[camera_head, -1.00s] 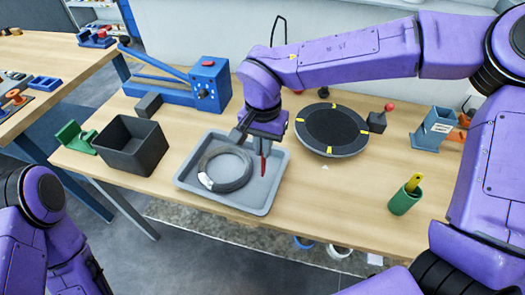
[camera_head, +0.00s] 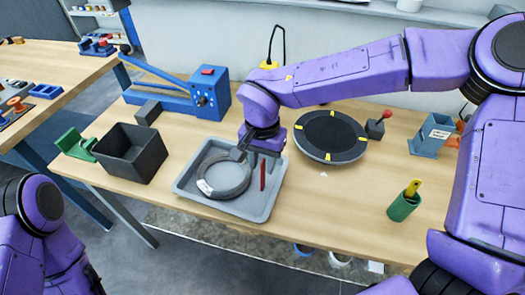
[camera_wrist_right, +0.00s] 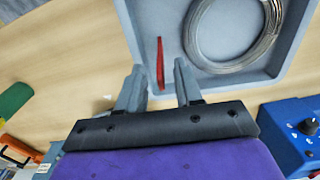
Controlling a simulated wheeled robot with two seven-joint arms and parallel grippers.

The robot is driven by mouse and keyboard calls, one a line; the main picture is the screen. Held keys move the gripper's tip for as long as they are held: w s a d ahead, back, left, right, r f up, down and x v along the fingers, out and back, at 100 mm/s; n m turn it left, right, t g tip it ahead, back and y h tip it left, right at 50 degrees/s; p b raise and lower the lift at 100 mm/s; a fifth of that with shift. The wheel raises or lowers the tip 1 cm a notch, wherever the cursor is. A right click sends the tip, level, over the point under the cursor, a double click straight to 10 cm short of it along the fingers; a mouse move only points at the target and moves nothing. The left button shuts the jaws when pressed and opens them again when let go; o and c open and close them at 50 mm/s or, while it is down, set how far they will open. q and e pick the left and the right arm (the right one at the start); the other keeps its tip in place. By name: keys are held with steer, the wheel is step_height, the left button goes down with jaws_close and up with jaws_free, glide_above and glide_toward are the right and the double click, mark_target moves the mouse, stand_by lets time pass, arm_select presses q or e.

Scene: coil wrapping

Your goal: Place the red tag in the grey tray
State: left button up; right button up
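The red tag (camera_head: 263,174) is in the grey tray (camera_head: 250,208), near its right side and beside the coil (camera_head: 225,190). In the right wrist view the tag (camera_wrist_right: 160,62) shows as a thin upright strip between and just beyond the fingertips, with a gap on each side. My right gripper (camera_head: 260,156) is over the tray's back right part, its fingers apart and holding nothing. The open fingers also show in the right wrist view (camera_wrist_right: 158,76). The tag's lower end appears to be at the tray floor. My left gripper is out of view; only part of that arm shows.
A black turntable (camera_head: 332,132) stands right of the tray, and a dark bin (camera_head: 130,153) stands left of it. A blue lever device (camera_head: 208,94) is behind. A green cup (camera_head: 402,208) stands at the right. The table front between tray and cup is clear.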

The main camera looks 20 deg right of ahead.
step_height(320, 180, up, 12)
steer(key=shift+f, duration=0.15)
